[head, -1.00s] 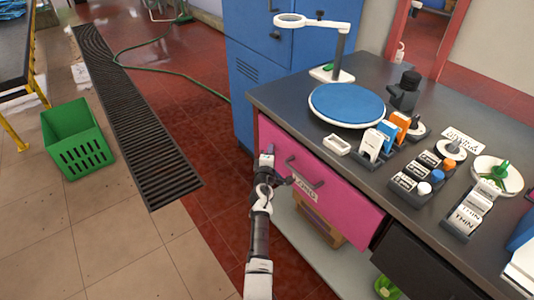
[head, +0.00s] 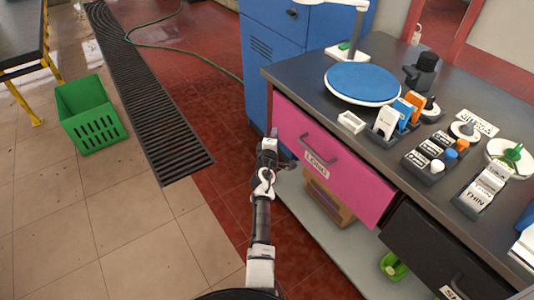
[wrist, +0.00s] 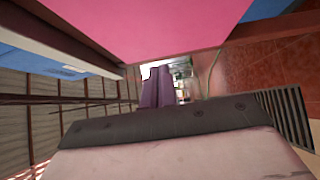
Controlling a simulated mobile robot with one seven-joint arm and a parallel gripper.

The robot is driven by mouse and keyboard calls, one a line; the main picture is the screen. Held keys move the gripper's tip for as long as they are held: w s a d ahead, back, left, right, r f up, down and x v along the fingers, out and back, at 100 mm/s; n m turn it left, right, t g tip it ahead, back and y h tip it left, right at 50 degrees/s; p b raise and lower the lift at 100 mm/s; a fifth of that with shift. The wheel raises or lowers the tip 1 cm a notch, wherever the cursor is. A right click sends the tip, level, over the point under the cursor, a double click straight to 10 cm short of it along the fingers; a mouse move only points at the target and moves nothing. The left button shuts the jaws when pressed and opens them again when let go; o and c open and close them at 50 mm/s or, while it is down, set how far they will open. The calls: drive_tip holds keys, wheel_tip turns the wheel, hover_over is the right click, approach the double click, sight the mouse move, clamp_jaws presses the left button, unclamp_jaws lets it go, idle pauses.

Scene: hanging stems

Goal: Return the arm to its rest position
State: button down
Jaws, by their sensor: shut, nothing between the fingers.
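My arm reaches up from the bottom centre of the head view. My gripper (head: 273,134) is at its far end, shut and empty, beside the left edge of the pink drawer (head: 340,172). The drawer has a dark handle (head: 319,152) and a "LONG" label. No object hangs from the gripper.
The dark counter (head: 300,71) holds a blue round mat (head: 362,83), label holders and pots. A blue cabinet (head: 262,85) stands behind. A green crate (head: 92,118) and a floor grate (head: 150,105) lie left. A lower shelf (head: 325,240) holds a box.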

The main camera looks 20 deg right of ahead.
drive_tip(key=v, duration=0.8)
